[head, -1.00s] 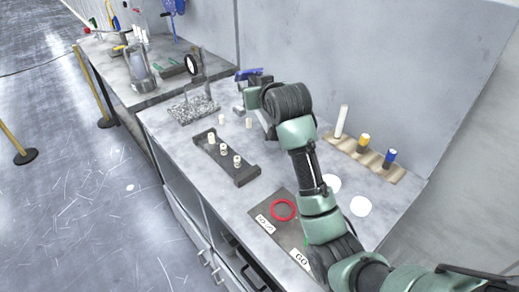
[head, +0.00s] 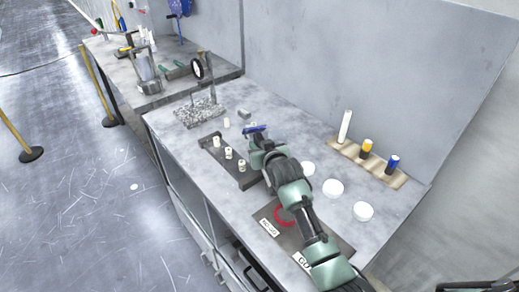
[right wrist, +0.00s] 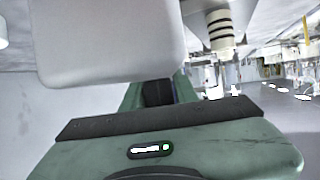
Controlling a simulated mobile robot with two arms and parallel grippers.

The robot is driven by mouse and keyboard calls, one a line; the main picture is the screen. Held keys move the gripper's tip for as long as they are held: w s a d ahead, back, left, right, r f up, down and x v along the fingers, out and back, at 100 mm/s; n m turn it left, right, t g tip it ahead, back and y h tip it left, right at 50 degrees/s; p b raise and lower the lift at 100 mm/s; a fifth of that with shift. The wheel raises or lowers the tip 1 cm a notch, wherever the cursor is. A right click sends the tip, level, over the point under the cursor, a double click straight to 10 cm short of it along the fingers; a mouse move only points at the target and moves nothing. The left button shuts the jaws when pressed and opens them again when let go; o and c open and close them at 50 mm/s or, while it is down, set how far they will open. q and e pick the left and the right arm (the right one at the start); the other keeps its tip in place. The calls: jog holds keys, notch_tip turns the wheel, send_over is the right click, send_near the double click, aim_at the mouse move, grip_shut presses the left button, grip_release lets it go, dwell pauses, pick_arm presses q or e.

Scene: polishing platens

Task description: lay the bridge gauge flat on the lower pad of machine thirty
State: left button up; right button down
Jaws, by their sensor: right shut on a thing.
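My right gripper (head: 257,139) is over the bench beside the dark rack. It is shut on a small blue thing (head: 255,129), which I take to be the bridge gauge; the gripper and arm hide part of it. In the right wrist view a large pale grey block (right wrist: 105,40) fills the top left, close to the camera; I cannot tell whether it is the held thing. I cannot pick out machine thirty or its lower pad in these frames. My left gripper is not in view.
The dark rack (head: 211,149) holds several white cylinders. A dial gauge (head: 197,68) stands on a speckled plate (head: 187,121). A wooden holder (head: 376,167), white discs (head: 333,188) and a labelled mat with a red ring (head: 283,216) lie right and front. A yellow post (head: 14,133) stands left.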

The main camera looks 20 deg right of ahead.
jog(key=shift+f, duration=0.85)
jog(key=shift+f, duration=0.1)
jog(key=c, duration=1.1)
grip_release()
jog(key=shift+f, duration=0.15)
